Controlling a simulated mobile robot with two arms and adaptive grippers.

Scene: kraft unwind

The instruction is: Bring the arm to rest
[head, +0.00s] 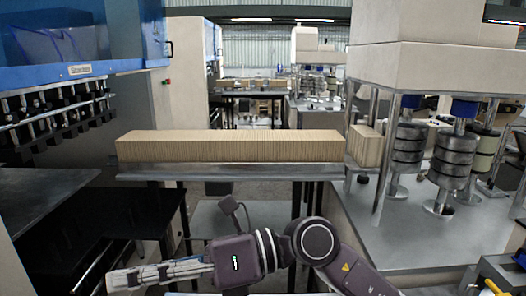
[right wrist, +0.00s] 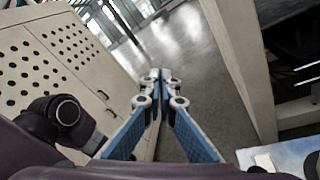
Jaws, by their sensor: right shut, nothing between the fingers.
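My right arm comes in from the lower right of the head view and lies across the bottom of it. Its gripper (head: 112,278) points left, low in front of the conveyor, and is shut and empty. In the right wrist view the two blue fingers of the right gripper (right wrist: 153,78) meet, with nothing between them and grey floor beyond. My left gripper is not in view.
A long row of brown kraft pieces (head: 230,146) lies on a metal conveyor (head: 230,170) ahead. A blue and white machine (head: 75,70) stands left. A press with stacked rollers (head: 452,155) stands right. A perforated cabinet (right wrist: 65,50) is left in the wrist view.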

